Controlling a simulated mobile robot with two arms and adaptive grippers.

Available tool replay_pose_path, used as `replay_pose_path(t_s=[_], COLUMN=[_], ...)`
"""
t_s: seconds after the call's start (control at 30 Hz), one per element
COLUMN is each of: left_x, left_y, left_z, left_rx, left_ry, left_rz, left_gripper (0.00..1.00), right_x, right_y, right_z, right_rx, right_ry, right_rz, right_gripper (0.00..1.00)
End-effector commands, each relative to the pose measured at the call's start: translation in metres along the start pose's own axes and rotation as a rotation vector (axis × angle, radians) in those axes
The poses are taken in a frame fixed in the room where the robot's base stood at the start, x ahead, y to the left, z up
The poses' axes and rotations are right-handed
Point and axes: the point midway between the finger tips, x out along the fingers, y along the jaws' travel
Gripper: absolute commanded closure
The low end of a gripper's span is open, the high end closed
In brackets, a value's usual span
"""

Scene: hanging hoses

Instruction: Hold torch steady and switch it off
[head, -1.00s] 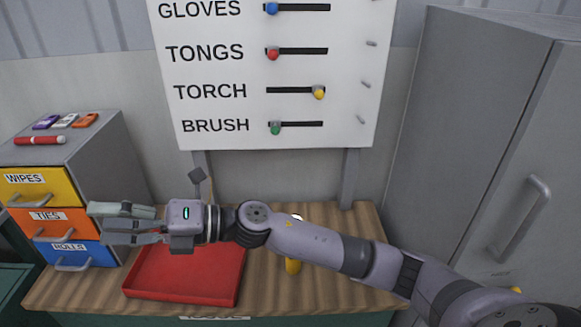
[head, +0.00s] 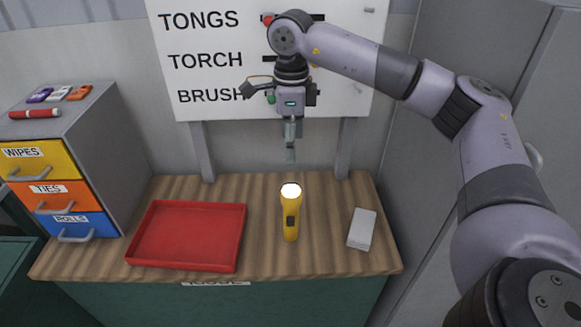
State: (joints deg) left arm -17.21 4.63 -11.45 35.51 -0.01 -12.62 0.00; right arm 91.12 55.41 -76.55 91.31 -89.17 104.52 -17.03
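A yellow torch (head: 291,232) appears to stand upright on the wooden bench. Its lens at the top glows bright white. A dark switch (head: 291,221) is on the side facing me. My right arm comes in from the right, and its gripper (head: 291,155) points down in front of the wall board. The fingertips are above the torch's head in the picture, apart from it, with nothing visible held. I see the fingers edge-on, so their opening is hidden. My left gripper is not in view.
A red tray (head: 138,262) lies left of the torch, and a white box (head: 362,229) lies to its right. A drawer cabinet (head: 125,150) stands at the left. A white board (head: 210,103) with labelled sliders is behind. A grey locker (head: 425,100) stands at the right.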

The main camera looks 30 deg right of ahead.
Motion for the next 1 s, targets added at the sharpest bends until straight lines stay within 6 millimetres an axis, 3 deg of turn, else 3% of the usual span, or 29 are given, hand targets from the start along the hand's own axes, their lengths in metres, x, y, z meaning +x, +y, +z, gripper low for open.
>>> replay_pose_path(t_s=[0.7,1.0], left_x=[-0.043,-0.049], left_y=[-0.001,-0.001], left_z=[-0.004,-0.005], left_rx=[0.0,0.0], left_ry=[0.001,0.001], left_rz=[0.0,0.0], left_gripper=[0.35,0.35], right_x=[0.134,0.161], right_y=[0.002,0.001], right_z=[0.0,0.002], right_rx=[-0.001,-0.002], right_ry=[0.0,-0.004], right_rz=[0.005,0.002], right_gripper=[0.34,0.34])
